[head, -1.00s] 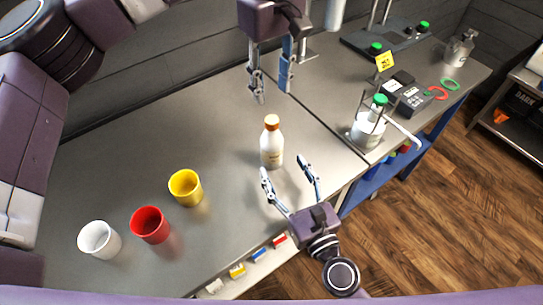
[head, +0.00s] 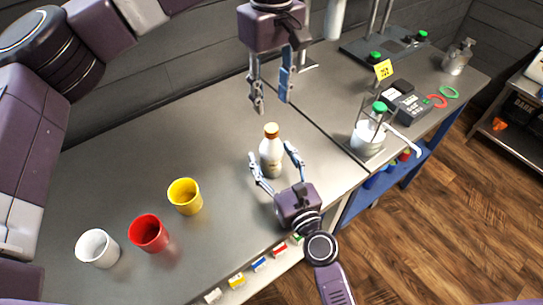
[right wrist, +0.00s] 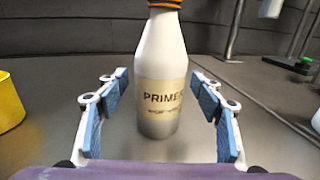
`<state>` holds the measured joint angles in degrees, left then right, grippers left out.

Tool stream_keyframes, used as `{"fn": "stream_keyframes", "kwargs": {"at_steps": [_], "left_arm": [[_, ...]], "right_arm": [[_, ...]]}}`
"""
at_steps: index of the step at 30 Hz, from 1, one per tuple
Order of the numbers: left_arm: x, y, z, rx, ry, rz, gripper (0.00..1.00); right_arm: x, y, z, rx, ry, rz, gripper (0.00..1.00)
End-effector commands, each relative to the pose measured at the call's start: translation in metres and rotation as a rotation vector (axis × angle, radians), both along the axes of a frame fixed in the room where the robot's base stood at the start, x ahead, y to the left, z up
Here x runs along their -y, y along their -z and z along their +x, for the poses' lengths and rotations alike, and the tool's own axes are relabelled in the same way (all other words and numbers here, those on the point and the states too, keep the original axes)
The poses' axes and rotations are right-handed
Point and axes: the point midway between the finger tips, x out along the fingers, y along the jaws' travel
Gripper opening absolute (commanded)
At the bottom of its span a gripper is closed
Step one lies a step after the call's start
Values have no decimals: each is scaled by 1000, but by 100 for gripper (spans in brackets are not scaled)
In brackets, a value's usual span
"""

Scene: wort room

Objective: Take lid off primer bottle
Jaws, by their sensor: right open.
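The primer bottle (head: 271,155) is white with an orange-brown lid (head: 271,130) on top, and stands upright on the grey table. In the right wrist view the bottle (right wrist: 162,65) shows its "PRIMER" label, with only the lower part of the lid (right wrist: 165,4) in view. My right gripper (head: 272,160) is open, low over the table, with its fingers on either side of the bottle; in the wrist view gaps show between the pads and the bottle. My left gripper (head: 271,105) points down, open and empty, above and behind the bottle.
White (head: 98,248), red (head: 149,233) and yellow (head: 185,196) cups stand at the left front. A white container with a green-capped bottle (head: 368,136) stands at the right, near a dark device (head: 405,101). The table between the cups and the bottle is clear.

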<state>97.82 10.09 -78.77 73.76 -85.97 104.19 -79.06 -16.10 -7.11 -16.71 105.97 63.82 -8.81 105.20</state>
Motion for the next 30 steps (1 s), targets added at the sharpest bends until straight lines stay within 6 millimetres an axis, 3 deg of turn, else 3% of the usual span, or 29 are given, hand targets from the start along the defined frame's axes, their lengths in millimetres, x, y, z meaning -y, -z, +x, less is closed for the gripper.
{"fn": "stream_keyframes", "kwargs": {"at_steps": [4, 21, 30], "left_arm": [[0, 0, 0, 0, 0, 0, 36], [0, 0, 0, 0, 0, 0, 36], [0, 0, 0, 0, 113, 0, 36]], "right_arm": [[0, 0, 0, 0, 0, 0, 61], [0, 0, -1, 0, 0, 0, 0], [0, 0, -1, -1, 0, 0, 0]]}}
